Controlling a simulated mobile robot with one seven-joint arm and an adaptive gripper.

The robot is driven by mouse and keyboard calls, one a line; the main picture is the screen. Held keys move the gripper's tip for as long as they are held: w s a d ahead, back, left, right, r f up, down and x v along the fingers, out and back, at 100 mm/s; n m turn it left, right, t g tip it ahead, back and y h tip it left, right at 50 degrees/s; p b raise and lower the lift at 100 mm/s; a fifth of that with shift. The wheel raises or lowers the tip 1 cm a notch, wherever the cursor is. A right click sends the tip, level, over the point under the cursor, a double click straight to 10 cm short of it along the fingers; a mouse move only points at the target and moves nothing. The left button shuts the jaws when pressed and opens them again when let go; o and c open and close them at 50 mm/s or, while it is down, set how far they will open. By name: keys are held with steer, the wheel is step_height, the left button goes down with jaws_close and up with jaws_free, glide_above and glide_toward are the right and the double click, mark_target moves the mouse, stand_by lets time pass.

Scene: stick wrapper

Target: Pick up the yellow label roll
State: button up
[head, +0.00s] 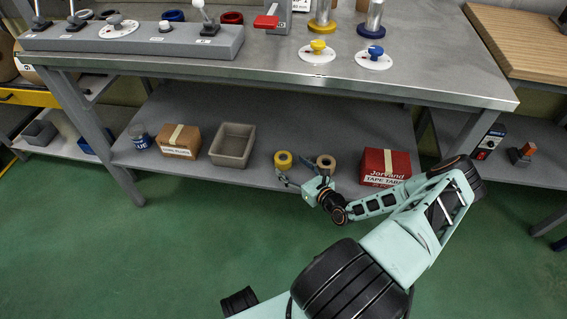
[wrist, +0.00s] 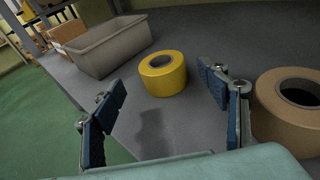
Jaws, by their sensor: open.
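The yellow label roll (head: 283,160) sits on the lower shelf of the workbench, between a grey bin and a brown roll. In the wrist view the yellow label roll (wrist: 163,74) lies flat with its round hole facing up, ahead of my gripper and between the lines of its two fingers. My gripper (head: 296,179) is at the shelf's front edge, just in front of the roll. In the wrist view my gripper (wrist: 166,102) is open and empty, with blue finger pads wide apart. The roll is apart from both fingers.
A brown tape roll (wrist: 289,101) stands close to my right finger; it also shows in the head view (head: 326,162). A grey bin (head: 232,146) and a cardboard box (head: 181,141) are to the left. A red box (head: 386,166) is to the right. The workbench top (head: 270,62) overhangs the shelf.

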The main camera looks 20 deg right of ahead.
mark_target(283, 157)
steer(key=b+x, duration=0.2)
steer(key=x, duration=0.4)
steer(key=shift+w+d+b, duration=0.1)
steer(key=shift+w+b, duration=0.05)
steer(key=shift+b, duration=0.15)
steer(key=shift+r, duration=0.15)
steer(key=shift+c, duration=0.6)
steer(key=c, duration=1.2)
steer(key=shift+o, duration=0.2)
